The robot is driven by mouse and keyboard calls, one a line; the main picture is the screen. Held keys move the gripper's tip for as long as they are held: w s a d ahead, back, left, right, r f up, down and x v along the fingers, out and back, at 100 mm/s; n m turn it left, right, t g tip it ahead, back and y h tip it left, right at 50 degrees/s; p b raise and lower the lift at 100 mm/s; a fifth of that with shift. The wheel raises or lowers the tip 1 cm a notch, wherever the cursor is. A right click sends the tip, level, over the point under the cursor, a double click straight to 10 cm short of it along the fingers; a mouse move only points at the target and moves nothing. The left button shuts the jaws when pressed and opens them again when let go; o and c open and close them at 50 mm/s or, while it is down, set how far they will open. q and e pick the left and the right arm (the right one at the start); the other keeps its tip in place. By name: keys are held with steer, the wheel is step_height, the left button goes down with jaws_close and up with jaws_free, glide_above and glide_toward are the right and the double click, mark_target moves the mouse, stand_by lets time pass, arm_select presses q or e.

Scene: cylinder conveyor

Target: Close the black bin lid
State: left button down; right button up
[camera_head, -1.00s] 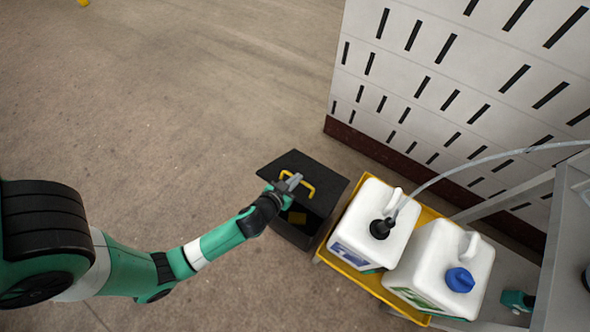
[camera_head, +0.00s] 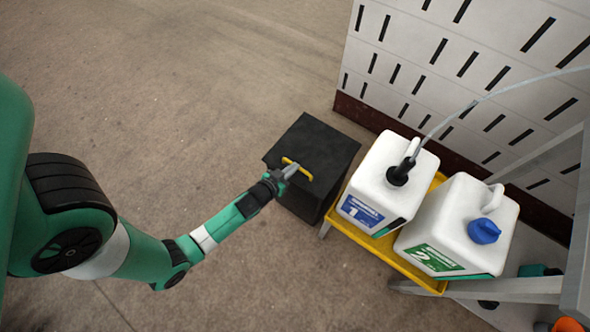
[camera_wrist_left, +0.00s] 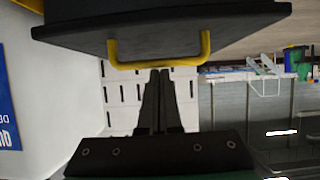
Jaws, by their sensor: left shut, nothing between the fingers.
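The black bin (camera_head: 300,200) stands on the floor left of the yellow tray. Its black lid (camera_head: 318,140) lies flat over the top, and no opening shows in the head view. A yellow handle (camera_head: 297,168) is on the lid's near left side. In the left wrist view the yellow handle (camera_wrist_left: 158,62) runs just beyond my fingertips, with the black lid (camera_wrist_left: 160,28) above it. My left gripper (camera_head: 289,170) is shut and empty, its tips at or very close to the handle; contact is unclear. My right gripper is not in view.
Right of the bin, a yellow tray (camera_head: 408,268) holds a white canister with a hose (camera_head: 378,185) and a white canister with a blue cap (camera_head: 455,222). A slotted white wall (camera_head: 470,60) rises behind. Open floor (camera_head: 180,110) lies left of the bin.

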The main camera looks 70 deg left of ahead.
arm_select(q)
steer(key=shift+g, duration=0.5)
steer(key=f, duration=0.1)
steer(key=s+f, duration=0.2)
steer(key=shift+d+f, duration=0.25)
steer(key=shift+f, duration=0.05)
steer(key=shift+t, duration=0.4)
steer(key=r+p, duration=0.1)
steer(key=r, duration=0.1)
steer(key=w+r+p, duration=0.1)
steer(key=r, duration=0.1)
steer(key=r+p, duration=0.2)
steer(key=shift+w+a+r, duration=0.1)
steer(key=shift+w+r, duration=0.25)
steer(key=shift+w, duration=0.05)
steer(key=s+d+f+b, duration=0.4)
steer(key=s+d+b, duration=0.1)
steer(key=s+b, duration=0.2)
steer(key=shift+s+f+b, duration=0.2)
steer(key=shift+s+b, duration=0.15)
steer(key=shift+r, duration=0.1)
